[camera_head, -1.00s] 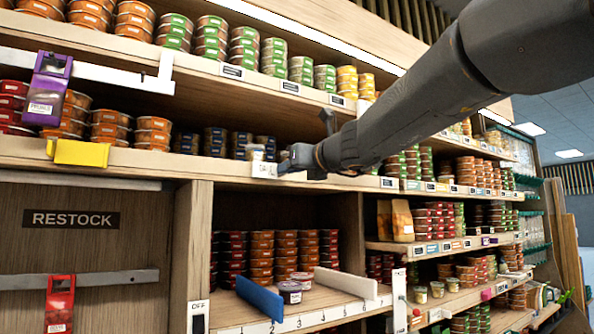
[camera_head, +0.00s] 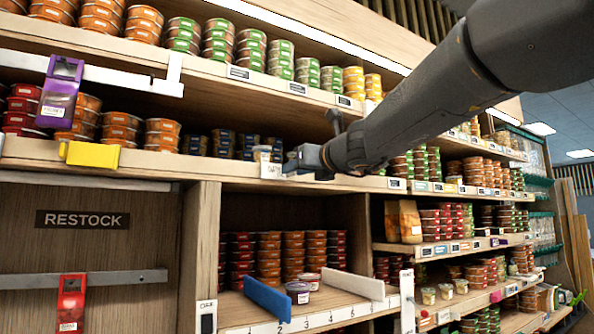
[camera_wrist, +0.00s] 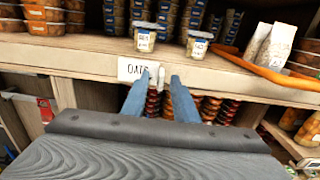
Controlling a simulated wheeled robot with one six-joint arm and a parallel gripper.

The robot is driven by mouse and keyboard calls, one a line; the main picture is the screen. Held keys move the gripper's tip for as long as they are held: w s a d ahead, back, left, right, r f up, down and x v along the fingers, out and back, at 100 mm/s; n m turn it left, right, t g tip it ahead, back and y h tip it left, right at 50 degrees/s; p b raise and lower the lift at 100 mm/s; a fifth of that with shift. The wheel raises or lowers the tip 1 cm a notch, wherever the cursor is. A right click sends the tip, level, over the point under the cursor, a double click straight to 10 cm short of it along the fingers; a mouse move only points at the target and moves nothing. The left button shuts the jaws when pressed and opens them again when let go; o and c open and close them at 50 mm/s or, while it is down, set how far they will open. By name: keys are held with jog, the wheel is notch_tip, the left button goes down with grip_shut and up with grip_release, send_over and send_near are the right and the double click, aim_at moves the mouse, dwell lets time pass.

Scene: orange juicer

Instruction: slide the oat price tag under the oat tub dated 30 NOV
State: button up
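The white OATS price tag (camera_wrist: 137,69) is upright at the front edge of the wooden shelf; in the head view it is a small white patch (camera_head: 270,171). Two small clear tubs with labels stand on the shelf above it: a left tub (camera_wrist: 145,38) almost directly over the tag and a right tub (camera_wrist: 198,44). Their label dates are too small to read surely. My gripper (camera_wrist: 159,78) faces the shelf edge with its blue-grey fingers apart. The left fingertip overlaps the tag's lower right part in the picture; contact is unclear. A small pale piece shows between the fingertips.
Stacked tubs fill the back. A yellow holder (camera_head: 91,154) is on the shelf edge at left. A lower compartment has a blue divider (camera_head: 268,298).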

jog(key=b+v, duration=0.1)
jog(key=v, duration=0.6)
jog(key=shift+s, duration=0.25)
jog(key=shift+d, duration=0.15)
jog(key=s+d+f+n+g+h, duration=0.2)
jog(key=f+n+g, duration=0.35)
jog(key=f, duration=1.35)
jog(key=s+d+f+n+g+h, duration=0.25)
jog(key=f+n, duration=0.65)
jog(key=f, duration=1)
jog(key=s+d+f+n+g+h, duration=0.2)
jog(key=s+d+f+n, duration=0.3)
jog(key=s+f+n, duration=0.3)
jog(key=s+d+f+n+g+h, duration=0.2)
jog(key=s+d+f+n+g, duration=0.3)
jog(key=s+f, duration=0.8)
notch_tip(320, 180, down, 4)
jog(key=n, duration=0.2)
jog(key=shift+s+d+n, duration=0.25)
jog(key=shift+d+n, duration=0.1)
